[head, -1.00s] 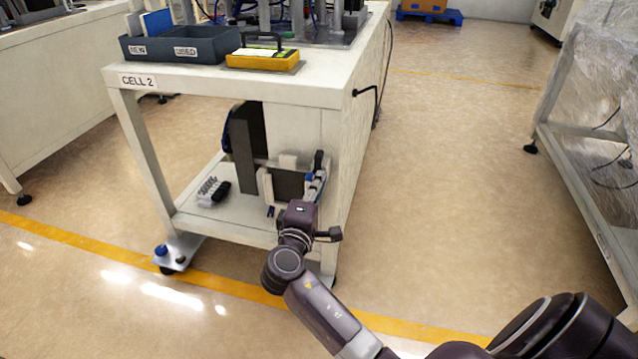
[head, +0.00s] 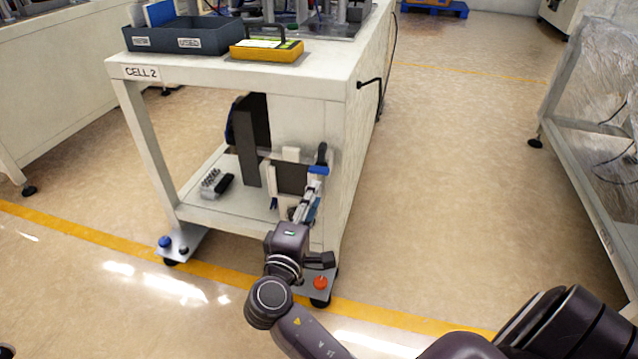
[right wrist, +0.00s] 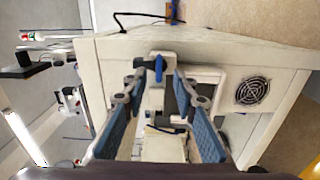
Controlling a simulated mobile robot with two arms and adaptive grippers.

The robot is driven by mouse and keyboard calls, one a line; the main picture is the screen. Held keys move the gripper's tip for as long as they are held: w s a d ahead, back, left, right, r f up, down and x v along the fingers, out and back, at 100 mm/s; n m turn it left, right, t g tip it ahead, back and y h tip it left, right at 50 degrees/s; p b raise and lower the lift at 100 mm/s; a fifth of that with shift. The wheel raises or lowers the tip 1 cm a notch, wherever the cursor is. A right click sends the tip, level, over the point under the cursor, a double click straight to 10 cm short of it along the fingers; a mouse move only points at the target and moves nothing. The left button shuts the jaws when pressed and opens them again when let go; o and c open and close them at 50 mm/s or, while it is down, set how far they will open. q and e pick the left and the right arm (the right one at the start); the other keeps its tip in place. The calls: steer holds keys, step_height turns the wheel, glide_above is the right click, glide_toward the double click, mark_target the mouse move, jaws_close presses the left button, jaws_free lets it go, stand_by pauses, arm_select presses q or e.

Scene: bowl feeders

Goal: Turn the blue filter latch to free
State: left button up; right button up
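In the right wrist view the latch (right wrist: 158,68) stands upright near the housing's top edge. My right gripper (head: 311,192) points at the housing from the front. In the right wrist view its blue-padded fingers (right wrist: 160,84) are spread with the latch in the gap between the tips. Nothing is gripped, and I cannot tell any contact.
The bench leg (head: 147,150) and tabletop (head: 225,75) bound the opening. A fan grille (right wrist: 252,90) lies right of the housing in the wrist view.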

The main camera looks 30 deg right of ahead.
steer(key=v, duration=0.3)
steer(key=shift+s+a, duration=0.25)
